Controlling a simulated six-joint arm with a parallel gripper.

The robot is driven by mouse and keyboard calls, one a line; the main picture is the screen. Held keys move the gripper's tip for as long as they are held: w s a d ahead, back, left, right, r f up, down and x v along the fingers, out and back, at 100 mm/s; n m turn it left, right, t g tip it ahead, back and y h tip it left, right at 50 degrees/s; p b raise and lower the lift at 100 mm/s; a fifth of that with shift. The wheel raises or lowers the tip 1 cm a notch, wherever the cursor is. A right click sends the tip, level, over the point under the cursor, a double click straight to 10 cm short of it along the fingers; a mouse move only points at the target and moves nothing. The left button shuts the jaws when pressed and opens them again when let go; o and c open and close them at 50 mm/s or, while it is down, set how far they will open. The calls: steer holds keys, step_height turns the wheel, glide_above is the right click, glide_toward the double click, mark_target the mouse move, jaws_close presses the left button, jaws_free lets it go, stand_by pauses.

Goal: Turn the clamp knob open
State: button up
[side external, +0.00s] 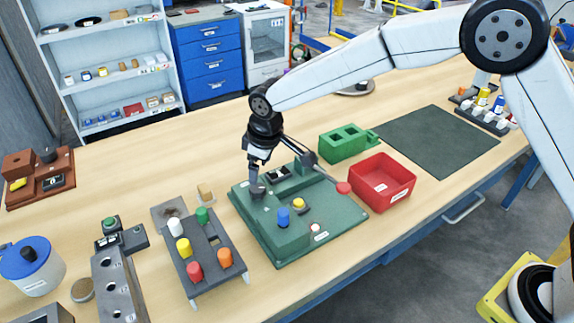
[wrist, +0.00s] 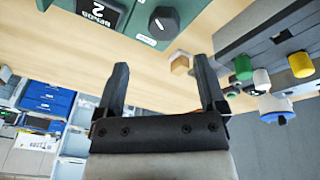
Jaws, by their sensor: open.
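A dark knob (side external: 257,191) stands on the left part of the green fixture (side external: 280,245) in the side view. In the wrist view a round black knob (wrist: 164,23) with a pale pointer line sits at the edge of the green fixture (wrist: 140,33), beside a dark display reading 2. I cannot read a clamp label on it. My gripper (wrist: 161,68) is open, with nothing between its two black fingers. The knob is beyond the fingertips and apart from them. In the side view my gripper (side external: 257,160) points down above the fixture's left part; its fingertips are hard to make out.
The fixture also bears a blue cylinder (side external: 283,216), a yellow button (side external: 299,203) and a lever with a red ball (side external: 343,188). A grey peg rack (side external: 205,255) stands left. A red bin (side external: 382,182) and green block (side external: 344,143) are at right.

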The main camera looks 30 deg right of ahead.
mark_target(258, 187)
steer(key=n, duration=0.1)
steer(key=w+n+g, duration=0.1)
steer(key=n, duration=0.1)
steer(key=shift+a+r+n, duration=0.1)
steer(key=shift+a+n, duration=0.05)
steer(key=shift+n, duration=0.15)
steer(key=shift+w+a+r+n+g, duration=0.1)
steer(key=shift+r+n+g, duration=0.1)
steer(key=shift+n+g, duration=0.8)
steer(key=shift+n+t, duration=0.3)
steer(key=shift+h, duration=0.3)
steer(key=shift+w+f, duration=0.1)
steer(key=shift+f, duration=3.8)
jaws_close()
